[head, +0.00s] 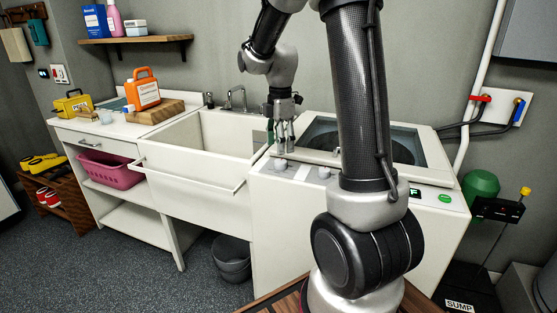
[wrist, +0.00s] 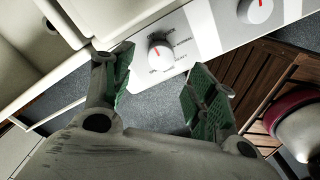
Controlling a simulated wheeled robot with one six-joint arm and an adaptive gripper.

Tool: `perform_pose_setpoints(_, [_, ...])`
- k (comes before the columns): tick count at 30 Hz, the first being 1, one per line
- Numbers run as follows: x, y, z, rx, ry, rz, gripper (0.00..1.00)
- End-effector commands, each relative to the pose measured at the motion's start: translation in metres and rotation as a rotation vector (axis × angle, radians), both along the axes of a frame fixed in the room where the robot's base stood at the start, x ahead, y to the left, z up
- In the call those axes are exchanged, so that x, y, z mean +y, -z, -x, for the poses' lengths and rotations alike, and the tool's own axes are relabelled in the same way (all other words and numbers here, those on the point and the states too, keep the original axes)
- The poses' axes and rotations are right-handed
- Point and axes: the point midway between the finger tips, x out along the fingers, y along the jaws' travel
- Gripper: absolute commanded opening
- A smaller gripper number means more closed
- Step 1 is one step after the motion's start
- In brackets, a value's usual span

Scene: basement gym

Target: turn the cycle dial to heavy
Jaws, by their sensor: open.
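The washing machine (head: 258,205) stands right of the sink, with two pale round dials on its front panel. The left dial (head: 281,163) is near the machine's left corner. My gripper (head: 284,145) is open, with green-padded fingers (wrist: 160,80) pointing down above the left dial. The knob shows just beyond the gap between the fingertips. Contact is not visible.
The right dial (head: 324,173) sits beside the left one; it shows with a red mark in the wrist view (wrist: 256,10). A green-lit button (head: 445,198) is further right. The sink (head: 195,160) adjoins on the left. A wooden slatted surface (wrist: 265,90) lies below.

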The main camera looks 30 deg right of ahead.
Motion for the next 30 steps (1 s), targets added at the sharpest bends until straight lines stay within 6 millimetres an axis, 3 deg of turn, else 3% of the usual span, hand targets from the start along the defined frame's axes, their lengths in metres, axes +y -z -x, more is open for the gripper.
perform_pose_setpoints(9, [0.000,0.052,0.001,0.004,0.002,0.000,0.58])
perform_pose_setpoints(21, [0.000,0.062,0.001,0.001,0.003,0.000,0.58])
perform_pose_setpoints(28, [0.000,0.062,0.000,0.001,0.003,0.000,0.16])
perform_pose_setpoints(30, [0.000,0.062,0.000,0.001,0.003,0.000,0.12])
